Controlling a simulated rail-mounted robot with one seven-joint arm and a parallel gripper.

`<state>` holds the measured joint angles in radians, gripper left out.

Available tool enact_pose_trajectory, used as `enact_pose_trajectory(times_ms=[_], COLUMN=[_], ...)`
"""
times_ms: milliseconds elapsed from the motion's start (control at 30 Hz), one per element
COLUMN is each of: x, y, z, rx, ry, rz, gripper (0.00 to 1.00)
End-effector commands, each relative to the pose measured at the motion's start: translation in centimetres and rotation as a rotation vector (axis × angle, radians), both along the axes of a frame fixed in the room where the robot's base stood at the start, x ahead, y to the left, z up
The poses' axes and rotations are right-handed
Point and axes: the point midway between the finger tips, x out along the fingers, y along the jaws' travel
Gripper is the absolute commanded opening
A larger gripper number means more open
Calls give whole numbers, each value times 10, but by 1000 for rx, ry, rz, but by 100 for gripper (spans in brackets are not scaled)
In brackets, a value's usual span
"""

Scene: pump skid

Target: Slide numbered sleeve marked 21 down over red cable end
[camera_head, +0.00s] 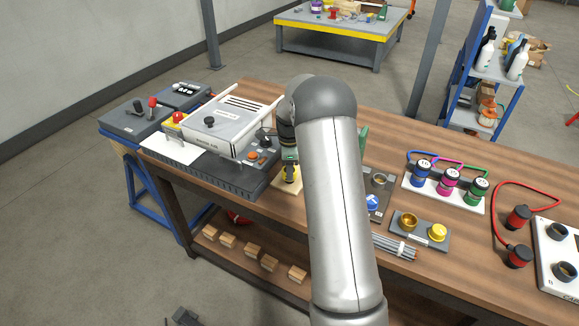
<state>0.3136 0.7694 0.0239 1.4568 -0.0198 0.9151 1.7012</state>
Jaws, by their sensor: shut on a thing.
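My gripper (290,166) points down at the table's left part, just right of the grey machine. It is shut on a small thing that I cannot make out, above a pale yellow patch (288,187). My arm partly blocks this area. A red cable (541,187) loops at the right of the table, with one red-and-black end (518,217) upper and another (519,257) lower. Three capped cable ends stand on a white board: blue (421,172), magenta (448,182) and green (475,191). Their labels are too small to read surely. I cannot pick out a sleeve marked 21.
The grey machine (213,128) with a white lid stands left of my gripper. A grey plate with a brass cup (408,221) and a yellow part (437,232) lies right of my arm. A white panel (556,250) with dark rings is at the right edge.

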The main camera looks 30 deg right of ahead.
Motion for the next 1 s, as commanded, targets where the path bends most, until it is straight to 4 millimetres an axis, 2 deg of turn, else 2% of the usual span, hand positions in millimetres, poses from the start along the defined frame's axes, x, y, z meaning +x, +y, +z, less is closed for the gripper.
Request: enact_pose_trajectory(times_ms=[233,533,567,600,633,667,1000], x=[0,0,0,0,0,0,0], y=[0,0,0,0,0,0,0], z=[-9,-9,-9,-9,-9,-9,-5], rx=[0,-1,-1,-1,-1,-1,-1], ry=[0,0,0,0,0,0,-1], rz=[0,0,0,0,0,0,0], gripper=[30,30,48,59,67,70,70])
